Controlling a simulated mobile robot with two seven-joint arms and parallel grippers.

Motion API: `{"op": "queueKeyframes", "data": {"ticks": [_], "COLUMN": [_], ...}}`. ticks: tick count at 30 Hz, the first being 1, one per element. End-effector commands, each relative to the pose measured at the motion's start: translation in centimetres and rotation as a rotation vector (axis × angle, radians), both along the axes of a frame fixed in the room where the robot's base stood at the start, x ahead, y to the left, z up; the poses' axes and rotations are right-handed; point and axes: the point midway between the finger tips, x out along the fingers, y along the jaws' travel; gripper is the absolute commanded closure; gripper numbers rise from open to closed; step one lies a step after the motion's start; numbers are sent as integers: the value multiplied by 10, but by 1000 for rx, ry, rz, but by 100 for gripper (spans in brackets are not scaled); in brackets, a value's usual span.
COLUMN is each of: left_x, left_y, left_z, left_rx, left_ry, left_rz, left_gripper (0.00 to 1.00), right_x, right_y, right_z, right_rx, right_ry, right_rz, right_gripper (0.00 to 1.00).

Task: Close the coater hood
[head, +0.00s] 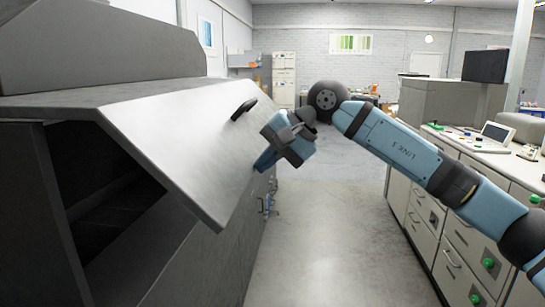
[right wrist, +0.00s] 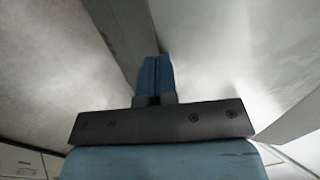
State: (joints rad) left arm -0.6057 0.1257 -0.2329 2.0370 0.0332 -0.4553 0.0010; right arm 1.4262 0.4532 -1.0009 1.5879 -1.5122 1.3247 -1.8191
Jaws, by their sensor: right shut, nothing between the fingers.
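The coater hood (head: 185,145) is a light grey metal panel on the large grey machine at the left of the head view. It is partly open, slanting outward, with a dark gap beneath it. A black handle (head: 244,109) sits on its outer face near the far end. My right gripper (head: 262,163) is beside the hood's outer right edge, below the handle. Its blue fingers (right wrist: 155,75) are shut with nothing between them. I cannot tell whether they touch the hood. My left gripper is out of view.
The dark machine opening (head: 100,190) lies under the hood. At the right, a row of grey drawer cabinets (head: 455,215) carries a laptop (head: 493,136) and small items. Bare concrete floor (head: 325,230) runs between machine and cabinets. Drawers and shelves stand at the back wall.

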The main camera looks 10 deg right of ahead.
Motion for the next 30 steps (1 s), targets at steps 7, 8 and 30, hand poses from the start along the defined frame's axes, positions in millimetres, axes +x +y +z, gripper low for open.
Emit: {"op": "queueKeyframes", "data": {"ticks": [7, 8, 30], "left_x": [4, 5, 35], "left_y": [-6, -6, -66], "left_z": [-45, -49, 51], "left_rx": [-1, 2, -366], "left_ry": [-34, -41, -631], "left_rz": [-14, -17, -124], "left_gripper": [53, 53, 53], "right_x": [6, 7, 35], "right_y": [28, 32, 151], "right_z": [-89, -97, -242], "right_rx": [155, 174, 580], "right_ry": [-33, -38, -134], "right_rz": [2, 3, 2], "right_gripper": [100, 100, 100]}}
